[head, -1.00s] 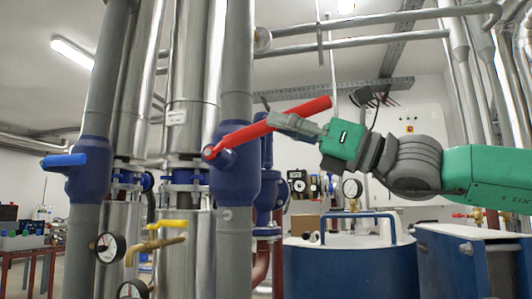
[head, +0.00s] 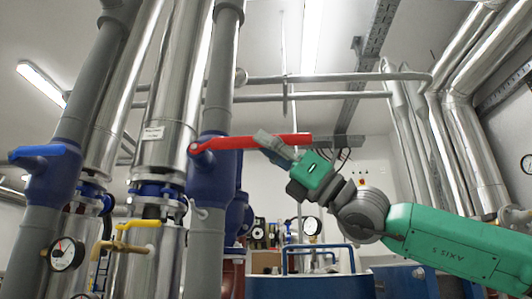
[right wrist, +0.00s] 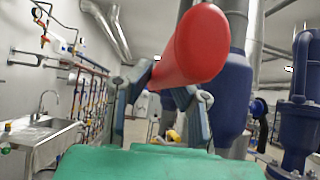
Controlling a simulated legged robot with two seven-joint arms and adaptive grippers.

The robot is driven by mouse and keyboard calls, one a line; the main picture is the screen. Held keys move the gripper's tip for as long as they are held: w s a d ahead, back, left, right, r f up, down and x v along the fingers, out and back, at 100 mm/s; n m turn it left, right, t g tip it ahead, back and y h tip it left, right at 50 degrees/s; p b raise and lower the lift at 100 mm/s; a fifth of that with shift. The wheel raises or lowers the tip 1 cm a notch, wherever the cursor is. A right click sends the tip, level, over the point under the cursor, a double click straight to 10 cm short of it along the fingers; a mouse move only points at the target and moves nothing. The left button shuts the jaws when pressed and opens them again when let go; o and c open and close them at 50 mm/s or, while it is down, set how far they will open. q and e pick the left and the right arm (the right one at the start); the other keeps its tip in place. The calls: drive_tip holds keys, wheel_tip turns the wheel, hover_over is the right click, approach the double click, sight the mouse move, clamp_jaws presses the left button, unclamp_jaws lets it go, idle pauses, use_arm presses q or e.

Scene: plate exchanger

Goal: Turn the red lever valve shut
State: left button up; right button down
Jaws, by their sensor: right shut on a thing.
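The red lever (head: 240,142) sits on the front of a blue valve body (head: 210,172) on a grey vertical pipe. Its pivot is at the left end, and it points right, close to level and roughly crosswise to the pipe. My right gripper (head: 270,142) is shut on the lever's outer half, reaching from the lower right. In the right wrist view the lever's rounded red end (right wrist: 203,42) fills the space between the two fingers (right wrist: 165,92), hiding part of the valve behind. My left gripper is not in view.
A second valve with a blue lever (head: 38,151) is on the left pipe. A yellow lever (head: 138,224) and a round gauge (head: 67,254) sit lower left. A blue tank (head: 310,285) stands below my right arm. In the right wrist view, a sink (right wrist: 42,130) is at left.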

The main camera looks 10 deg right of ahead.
drive_tip(key=shift+w+a+f, duration=0.15)
drive_tip(key=shift+w+f, duration=0.05)
drive_tip(key=shift+f, duration=0.15)
drive_tip(key=c, duration=1.5)
unclamp_jaws()
drive_tip(key=shift+w+a, duration=0.15)
drive_tip(key=shift+w, duration=0.05)
drive_tip(key=shift+s+r, duration=0.2)
drive_tip(key=shift+s+d+f, duration=0.15)
drive_tip(key=shift+d+f, duration=0.1)
drive_tip(key=shift+d, duration=0.2)
drive_tip(key=v, duration=1.1)
drive_tip(key=shift+a+f, duration=0.1)
drive_tip(key=shift+f, duration=0.05)
